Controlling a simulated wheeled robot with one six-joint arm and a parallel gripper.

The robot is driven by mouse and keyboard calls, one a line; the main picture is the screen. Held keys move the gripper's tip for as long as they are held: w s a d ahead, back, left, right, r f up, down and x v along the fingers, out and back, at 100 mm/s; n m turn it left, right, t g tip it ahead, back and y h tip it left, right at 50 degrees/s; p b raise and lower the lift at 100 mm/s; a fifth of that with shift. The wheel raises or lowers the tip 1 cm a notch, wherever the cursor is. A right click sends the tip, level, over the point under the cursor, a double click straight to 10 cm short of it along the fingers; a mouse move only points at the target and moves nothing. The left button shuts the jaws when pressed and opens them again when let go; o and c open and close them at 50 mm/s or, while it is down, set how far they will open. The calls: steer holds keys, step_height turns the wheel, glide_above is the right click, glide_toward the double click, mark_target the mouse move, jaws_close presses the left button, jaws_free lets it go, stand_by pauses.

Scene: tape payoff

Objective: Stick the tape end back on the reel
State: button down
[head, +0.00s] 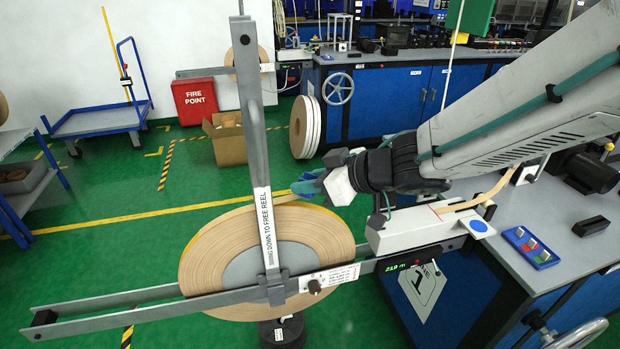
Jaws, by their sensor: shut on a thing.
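The reel (205,255) is a large disc of tan tape around a grey hub, mounted on a grey metal arm. My gripper (308,184) has blue-green fingertips and is at the reel's upper right rim, very close to it. It is shut on what appears to be the tape end, but the fingers hide the held part. I cannot tell whether the held piece touches the reel. A lever (262,190) labelled "DOWN TO FREE REEL" stands nearly upright in front of the reel and covers part of its face.
A white guide box (410,228) with a tan strip (490,192) on top stands right of the reel, above a display (407,265). The bench (535,255) holds a blue tray (530,247) and a black block (591,226). Green floor is open at left.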

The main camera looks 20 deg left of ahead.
steer(key=shift+f, duration=1)
steer(key=shift+f, duration=0.15)
stand_by(0.4)
steer(key=shift+r, duration=4.1)
